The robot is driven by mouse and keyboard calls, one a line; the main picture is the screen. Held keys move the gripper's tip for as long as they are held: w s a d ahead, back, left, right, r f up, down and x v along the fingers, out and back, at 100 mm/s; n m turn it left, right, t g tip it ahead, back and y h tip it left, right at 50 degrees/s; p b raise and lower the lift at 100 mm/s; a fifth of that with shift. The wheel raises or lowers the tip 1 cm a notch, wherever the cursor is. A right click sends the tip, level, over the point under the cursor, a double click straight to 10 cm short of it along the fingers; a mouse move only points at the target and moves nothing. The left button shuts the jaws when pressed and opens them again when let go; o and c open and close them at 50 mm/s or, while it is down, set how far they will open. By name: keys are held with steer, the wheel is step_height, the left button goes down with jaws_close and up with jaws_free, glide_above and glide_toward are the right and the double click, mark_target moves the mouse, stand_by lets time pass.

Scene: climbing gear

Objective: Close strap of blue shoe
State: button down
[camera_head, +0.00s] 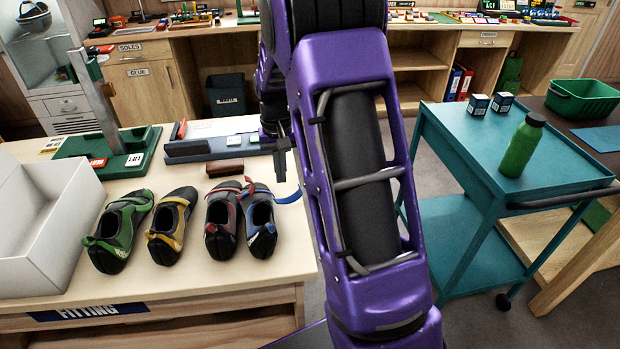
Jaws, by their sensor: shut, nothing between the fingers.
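The blue shoe (262,228) is grey and black with blue trim and stands at the right end of a row of shoes on the fitting table. A blue strap (290,197) sticks out from its right side, free of the shoe, toward the table's right edge. My gripper (281,178) points down just above and behind this strap, with its fingers together and nothing held. I cannot tell whether the fingertips touch the strap. My purple arm crosses the middle of the view.
Red (221,228), yellow (172,226) and green (119,234) shoes stand to the left. A white open box (48,250) is at the table's left. Behind are a brown block (225,168) and a grey tray-like device (205,148). A teal cart (450,140) stands to the right.

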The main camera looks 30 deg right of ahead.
steer(key=shift+w+a+r+p, duration=0.1)
steer(key=shift+w+a+p, duration=0.1)
steer(key=shift+a, duration=0.55)
steer(key=shift+w+a+r+p, duration=0.1)
steer(key=shift+w+a, duration=0.15)
steer(key=shift+a, duration=0.5)
steer(key=shift+w+a+p, duration=0.15)
steer(key=shift+w+a, duration=0.05)
steer(key=shift+a, duration=0.55)
steer(key=shift+r, duration=0.15)
step_height(320, 180, up, 7)
steer(key=p, duration=0.3)
steer(key=shift+p, duration=0.4)
